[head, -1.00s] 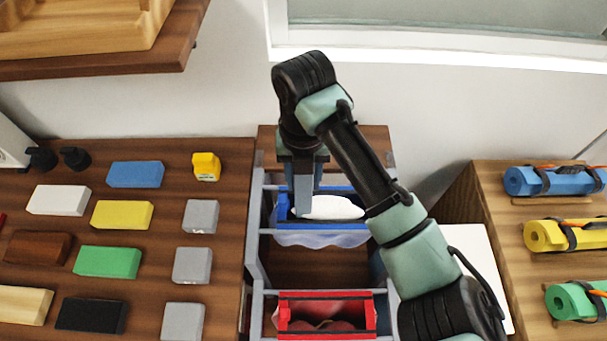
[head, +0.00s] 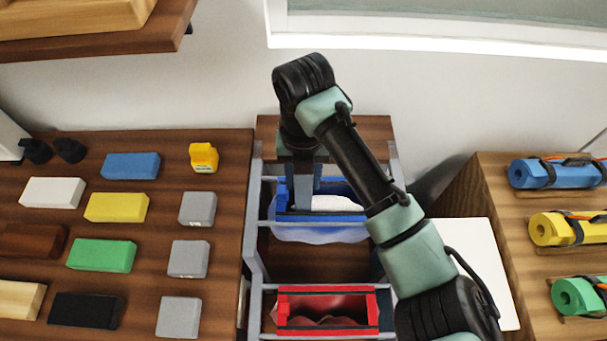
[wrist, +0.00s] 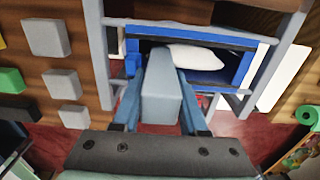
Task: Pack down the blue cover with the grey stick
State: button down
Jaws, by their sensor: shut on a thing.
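The blue cover (head: 320,235) hangs as a translucent pouch below a blue rectangular frame (head: 355,218) in the rack. A white pillow-like thing (head: 338,203) lies inside; it also shows in the wrist view (wrist: 195,57). My gripper (head: 303,165) is above the left part of the frame, shut on the grey stick (head: 304,190). In the wrist view the stick (wrist: 160,85) sits between both fingers (wrist: 158,115). The stick points down into the frame's opening, left of the white thing. Its lower end is hidden behind the frame's front bar, so contact cannot be told.
A red frame (head: 328,328) with a red pouch hangs nearer in the same grey rack (head: 254,230). Coloured and grey blocks (head: 188,258) cover the counter at left. Rolled mats (head: 555,173) lie on the right counter. My arm crosses the rack's right side.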

jog(key=shift+r, duration=0.15)
jog(key=shift+r+p, duration=4.35)
jog(key=shift+r, duration=1.15)
jog(key=shift+w, duration=0.1)
